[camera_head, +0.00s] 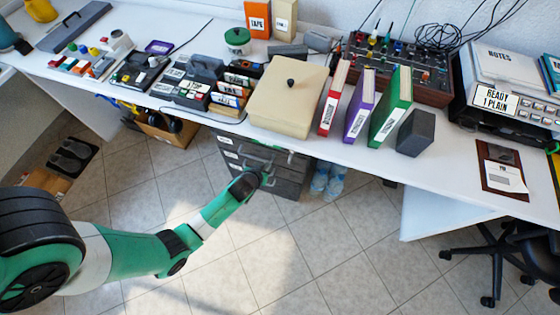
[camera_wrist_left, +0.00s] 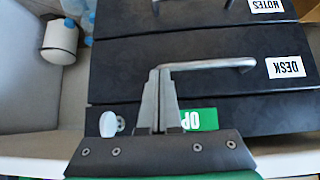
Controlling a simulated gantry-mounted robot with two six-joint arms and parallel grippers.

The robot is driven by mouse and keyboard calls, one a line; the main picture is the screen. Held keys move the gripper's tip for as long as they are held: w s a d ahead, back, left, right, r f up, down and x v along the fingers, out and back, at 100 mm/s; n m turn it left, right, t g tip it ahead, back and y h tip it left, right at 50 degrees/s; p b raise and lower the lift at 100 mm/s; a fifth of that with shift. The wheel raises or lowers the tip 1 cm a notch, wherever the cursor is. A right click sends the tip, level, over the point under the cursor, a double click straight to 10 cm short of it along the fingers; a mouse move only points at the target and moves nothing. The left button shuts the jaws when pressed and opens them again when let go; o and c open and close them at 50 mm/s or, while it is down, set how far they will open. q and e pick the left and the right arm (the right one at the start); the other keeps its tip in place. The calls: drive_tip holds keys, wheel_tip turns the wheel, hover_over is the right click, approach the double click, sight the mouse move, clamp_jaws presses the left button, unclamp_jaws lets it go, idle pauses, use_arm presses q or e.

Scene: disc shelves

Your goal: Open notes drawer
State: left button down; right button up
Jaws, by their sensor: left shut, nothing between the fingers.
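The dark drawer unit (camera_head: 290,182) stands on the floor under the desk. In the left wrist view, the notes drawer (camera_wrist_left: 215,18) is at the top edge, with a white NOTES label and a metal handle partly cut off. The drawer labelled DESK (camera_wrist_left: 225,50) lies just below it in that picture, with its own bar handle (camera_wrist_left: 215,65). The labels appear upside down there. My left gripper (camera_head: 268,180) is at the unit's front. In the wrist view its fingers (camera_wrist_left: 158,75) are shut and empty, overlapping the left end of the DESK handle; contact is unclear. My right gripper is out of view.
The white desk (camera_head: 390,160) overhangs the unit, with a beige box (camera_head: 285,100) and upright binders above. Water bottles (camera_head: 328,178) stand right of the unit. A cardboard box (camera_head: 165,130) stands to its left. The tiled floor in front is clear.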

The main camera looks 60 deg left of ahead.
use_arm(q)
drive_tip(key=s+f+b, duration=0.4)
drive_tip(key=s+f, duration=0.1)
drive_tip(key=f, duration=0.3)
drive_tip(key=shift+n+g, duration=0.3)
drive_tip(key=b+x, duration=0.2)
drive_tip(key=x, duration=0.1)
drive_tip(key=b+x, duration=0.2)
drive_tip(key=x, duration=0.1)
drive_tip(key=w+r+b+x, duration=0.1)
drive_tip(key=b+x, duration=0.1)
drive_tip(key=x, duration=0.2)
drive_tip(key=shift+a+f+b, duration=0.1)
drive_tip(key=shift+a+b, duration=0.1)
drive_tip(key=shift+b, duration=0.15)
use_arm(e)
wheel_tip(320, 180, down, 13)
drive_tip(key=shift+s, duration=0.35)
use_arm(q)
drive_tip(key=shift+s, duration=0.1)
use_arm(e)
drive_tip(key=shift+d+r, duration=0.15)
